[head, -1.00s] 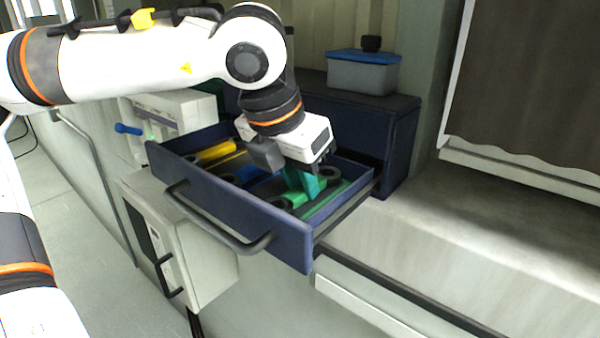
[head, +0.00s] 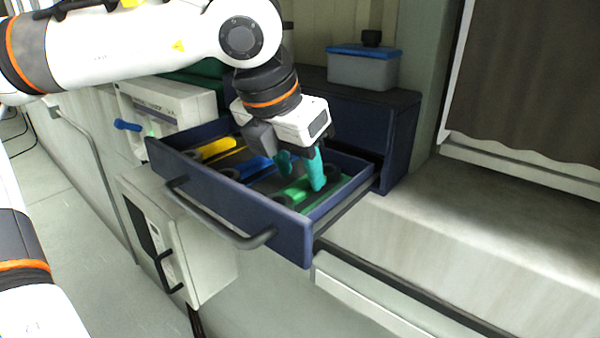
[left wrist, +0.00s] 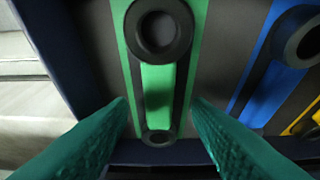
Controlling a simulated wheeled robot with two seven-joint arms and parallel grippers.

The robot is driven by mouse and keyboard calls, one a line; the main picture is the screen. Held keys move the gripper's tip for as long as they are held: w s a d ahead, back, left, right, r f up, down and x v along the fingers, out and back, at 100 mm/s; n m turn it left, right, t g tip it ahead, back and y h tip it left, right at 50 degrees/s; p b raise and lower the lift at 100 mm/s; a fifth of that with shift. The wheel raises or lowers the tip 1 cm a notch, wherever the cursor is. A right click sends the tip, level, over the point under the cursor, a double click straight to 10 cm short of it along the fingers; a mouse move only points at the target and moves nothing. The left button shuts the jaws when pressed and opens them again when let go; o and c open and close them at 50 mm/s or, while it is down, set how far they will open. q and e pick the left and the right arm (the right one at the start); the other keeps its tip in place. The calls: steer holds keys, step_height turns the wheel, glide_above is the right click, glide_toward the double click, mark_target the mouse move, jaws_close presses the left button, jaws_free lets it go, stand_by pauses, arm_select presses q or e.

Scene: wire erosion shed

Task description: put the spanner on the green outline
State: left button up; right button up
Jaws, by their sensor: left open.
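The spanner (left wrist: 158,88), with a green handle and a dark ring at each end, lies in the open drawer. It also shows in the head view (head: 296,189). The green outline (left wrist: 201,14) shows as green strips along both sides of it, so the spanner lies on the outline, roughly lined up with it. My left gripper (head: 300,170) is open above the spanner, its teal fingers spread to either side and the space between them empty. I cannot tell the height gap. My right gripper is not in view.
Blue (left wrist: 262,75) and yellow (left wrist: 300,122) places with similar shapes lie beside the green one. The drawer (head: 225,200) has a raised front and handle. A grey box with a blue lid (head: 362,70) stands on the cabinet. The bench at right (head: 470,230) is clear.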

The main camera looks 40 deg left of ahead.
arm_select(q)
steer(key=b+v, duration=0.1)
steer(key=v, duration=0.9)
steer(key=shift+r+b, duration=0.3)
steer(key=shift+b, duration=0.1)
